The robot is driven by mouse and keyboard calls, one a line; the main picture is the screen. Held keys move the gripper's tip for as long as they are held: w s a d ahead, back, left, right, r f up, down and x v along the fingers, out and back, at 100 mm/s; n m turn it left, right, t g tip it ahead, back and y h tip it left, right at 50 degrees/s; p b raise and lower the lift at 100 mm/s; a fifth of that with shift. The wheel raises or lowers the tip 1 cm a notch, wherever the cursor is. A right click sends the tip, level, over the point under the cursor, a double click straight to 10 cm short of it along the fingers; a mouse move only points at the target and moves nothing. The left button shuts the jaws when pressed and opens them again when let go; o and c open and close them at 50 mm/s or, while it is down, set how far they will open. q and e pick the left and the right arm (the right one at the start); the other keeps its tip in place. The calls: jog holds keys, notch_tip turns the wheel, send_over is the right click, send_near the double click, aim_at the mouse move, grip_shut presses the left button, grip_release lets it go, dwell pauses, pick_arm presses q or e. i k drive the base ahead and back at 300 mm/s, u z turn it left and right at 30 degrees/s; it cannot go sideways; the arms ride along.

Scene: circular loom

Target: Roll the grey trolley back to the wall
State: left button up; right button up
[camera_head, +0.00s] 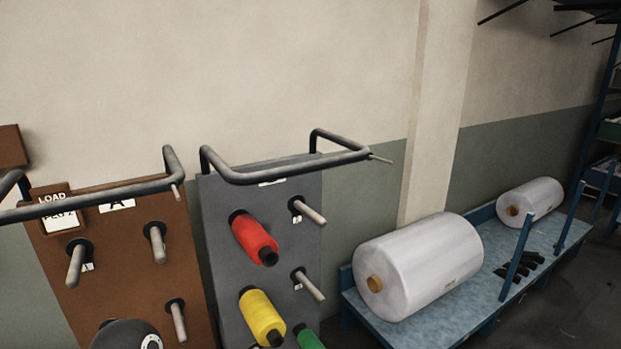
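The grey trolley (224,217) stands near the centre, an upright panel with a dark bar handle (285,174) along its top. On its left column of pegs sit a red cone (254,238) and a yellow cone (262,317). A green cone (308,339) shows at the bottom edge. Two pegs on its right side are bare. The wall (380,192) is behind it, cream above and grey-green below; the gap between them cannot be judged. The trolley's base and wheels are below the picture. Neither of my grippers is in view.
A brown trolley (120,255) marked A, with bare pegs and a "LOAD PEG 2" sign (58,207), stands close on the left. On the right, a blue bench (408,325) carries two white rolls (425,265). A wall pillar (440,110) rises behind it. A dark rounded part shows bottom left.

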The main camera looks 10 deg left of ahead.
aim_at(264, 189)
jog(key=u, duration=0.05)
jog(key=k, duration=1.1)
jog(key=z, duration=0.35)
jog(key=i, duration=0.75)
jog(key=z, duration=0.5)
jog(key=i, duration=0.9)
jog(key=u, duration=0.55)
